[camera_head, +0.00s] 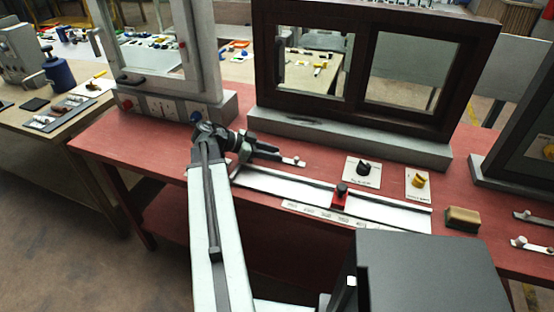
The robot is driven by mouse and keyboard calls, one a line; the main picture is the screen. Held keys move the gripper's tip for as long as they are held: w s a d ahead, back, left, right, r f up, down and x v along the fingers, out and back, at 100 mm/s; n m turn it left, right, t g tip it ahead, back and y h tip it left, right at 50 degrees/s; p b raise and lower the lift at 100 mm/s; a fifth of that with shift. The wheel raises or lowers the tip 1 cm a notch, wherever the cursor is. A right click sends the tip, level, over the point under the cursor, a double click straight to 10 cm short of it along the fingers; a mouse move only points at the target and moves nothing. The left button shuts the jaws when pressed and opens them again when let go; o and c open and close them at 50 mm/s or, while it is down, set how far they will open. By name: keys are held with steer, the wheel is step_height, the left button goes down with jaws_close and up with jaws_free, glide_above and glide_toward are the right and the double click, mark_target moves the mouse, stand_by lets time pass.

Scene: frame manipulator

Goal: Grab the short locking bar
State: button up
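My gripper (262,150) is at the end of my arm, low over the red workbench, left of the picture's middle. Its dark fingers point right. A short grey bar with a small pale knob (299,162) lies just past the fingertips. Its left part is hidden by or merges with the fingers, so I cannot tell if they touch or hold it. Two similar grey bars with pale knobs lie at the far right, an upper one (535,218) and a lower one (532,247). I cannot tell from their labels or size which is the short locking bar.
A dark window frame (376,117) stands on a grey base behind the gripper, and a white frame (205,60) stands left. A long pale rail (290,184) with a red-black slider (341,195) lies in front. Two knobs on plates and a tan block (463,218) sit to the right.

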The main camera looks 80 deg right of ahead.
jaws_close()
